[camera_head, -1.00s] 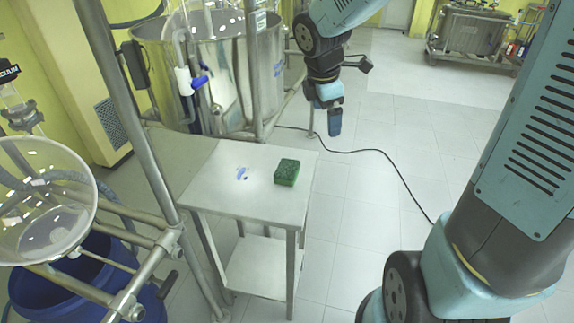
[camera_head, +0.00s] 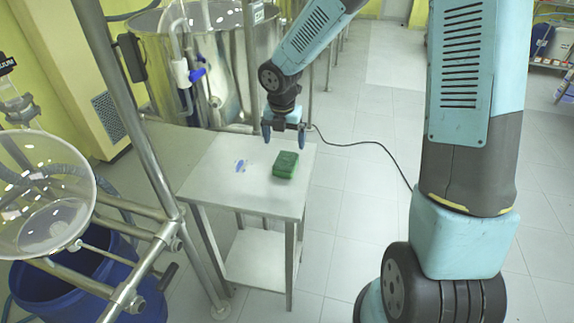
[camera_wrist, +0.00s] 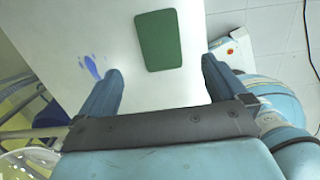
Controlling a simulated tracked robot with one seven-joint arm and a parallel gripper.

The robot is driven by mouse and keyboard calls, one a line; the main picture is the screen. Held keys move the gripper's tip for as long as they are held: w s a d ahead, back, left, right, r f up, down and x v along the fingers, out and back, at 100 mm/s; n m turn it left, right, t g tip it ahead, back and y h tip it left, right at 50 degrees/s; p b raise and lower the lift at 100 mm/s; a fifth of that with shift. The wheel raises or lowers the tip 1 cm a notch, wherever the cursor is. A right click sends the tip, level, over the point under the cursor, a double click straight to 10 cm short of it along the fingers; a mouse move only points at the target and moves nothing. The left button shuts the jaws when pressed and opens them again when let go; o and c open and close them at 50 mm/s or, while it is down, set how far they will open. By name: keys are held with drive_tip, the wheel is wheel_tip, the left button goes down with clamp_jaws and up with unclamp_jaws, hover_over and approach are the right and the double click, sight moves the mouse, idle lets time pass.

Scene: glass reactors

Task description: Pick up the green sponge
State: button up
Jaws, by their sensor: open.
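The green sponge (camera_head: 286,164) lies on the right part of a small white table (camera_head: 225,185). In the wrist view the sponge (camera_wrist: 159,40) lies flat beyond the fingertips, roughly midway between them and slightly nearer the right one in height. My gripper (camera_head: 284,136) is open and empty, just behind and above the sponge in the head view. In the wrist view my gripper (camera_wrist: 160,75) points toward the table top, its two fingers wide apart. The fingers appear clear of the sponge.
A blue mark (camera_head: 241,166) is on the table top left of the sponge. A steel vessel (camera_head: 215,60) stands behind the table. A metal pole frame (camera_head: 135,130), glass bowl (camera_head: 40,185) and blue drum (camera_head: 90,285) stand left.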

sight(286, 161)
drive_tip(key=f, duration=0.6)
drive_tip(key=w+f, duration=0.1)
drive_tip(key=f, duration=0.2)
drive_tip(key=shift+w+d+f, duration=0.1)
drive_tip(key=shift+d+f, duration=0.15)
drive_tip(key=shift+f, duration=0.15)
drive_tip(key=c, duration=1.1)
drive_tip(key=shift+r, duration=0.1)
